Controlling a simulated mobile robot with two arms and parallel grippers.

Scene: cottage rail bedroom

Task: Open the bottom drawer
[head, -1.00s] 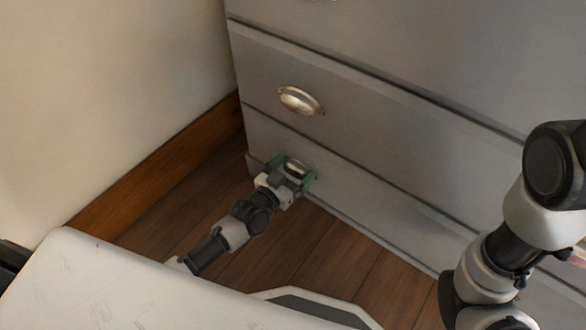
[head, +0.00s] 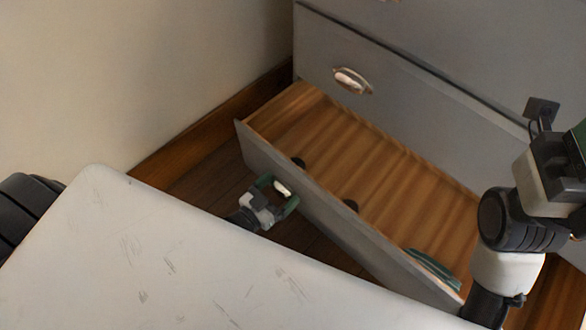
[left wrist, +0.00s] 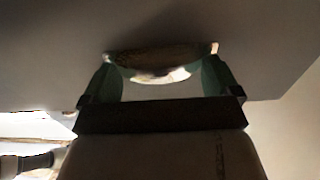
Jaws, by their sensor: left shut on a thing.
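The bottom drawer (head: 330,222) of the grey dresser is pulled well out, and its bare wooden inside shows. My left gripper (head: 279,190) is at the drawer's front, shut on the drawer's metal cup handle (head: 283,188). In the left wrist view the handle (left wrist: 160,58) sits between the two green fingers (left wrist: 160,76), against the grey front. My right arm (head: 510,210) comes in at the right, over the drawer's right end; its fingertips are not clearly shown.
Dark round things (head: 351,205) and a folded green striped cloth (head: 434,268) lie in the drawer. The closed drawer above has a metal handle (head: 352,80). A wall with a wooden baseboard (head: 215,128) is at the left. My white base fills the front.

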